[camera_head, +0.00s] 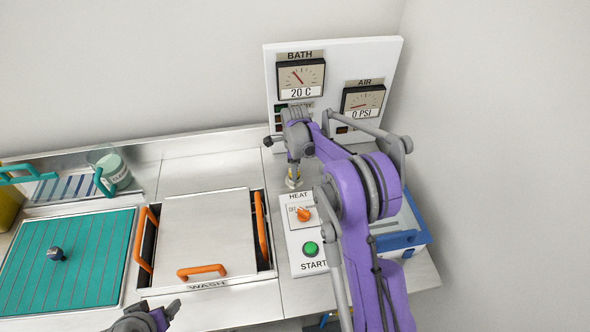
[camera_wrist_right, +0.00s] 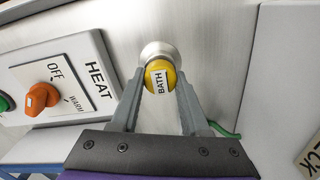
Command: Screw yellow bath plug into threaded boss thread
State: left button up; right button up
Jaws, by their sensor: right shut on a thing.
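The yellow bath plug (camera_wrist_right: 159,78), labelled BATH, is at the threaded boss (camera_wrist_right: 155,50), a round metallic fitting on the steel counter. My right gripper (camera_wrist_right: 160,85) is shut on the plug, with one finger on each side of it. The plug sits against the boss; how far it is threaded in cannot be seen. In the head view the boss (camera_head: 293,182) shows below my right gripper (camera_head: 292,160), and the plug is mostly hidden there. My left gripper (camera_head: 150,318) is at the bottom edge, partly cut off, away from the plug.
The HEAT/START panel (camera_head: 295,235) with an orange knob and green button is just in front of the boss. The gauge board (camera_head: 335,60) stands behind. The wash basin lid (camera_head: 205,230) with orange handles is at left. A green wire (camera_wrist_right: 225,132) runs near my right fingers.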

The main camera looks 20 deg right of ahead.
jog(key=o, duration=0.8)
jog(key=shift+c, duration=0.2)
jog(key=n, duration=0.5)
jog(key=shift+w+n, duration=0.1)
jog(key=shift+n, duration=0.3)
jog(key=n, duration=0.6)
jog(key=shift+c, duration=0.2)
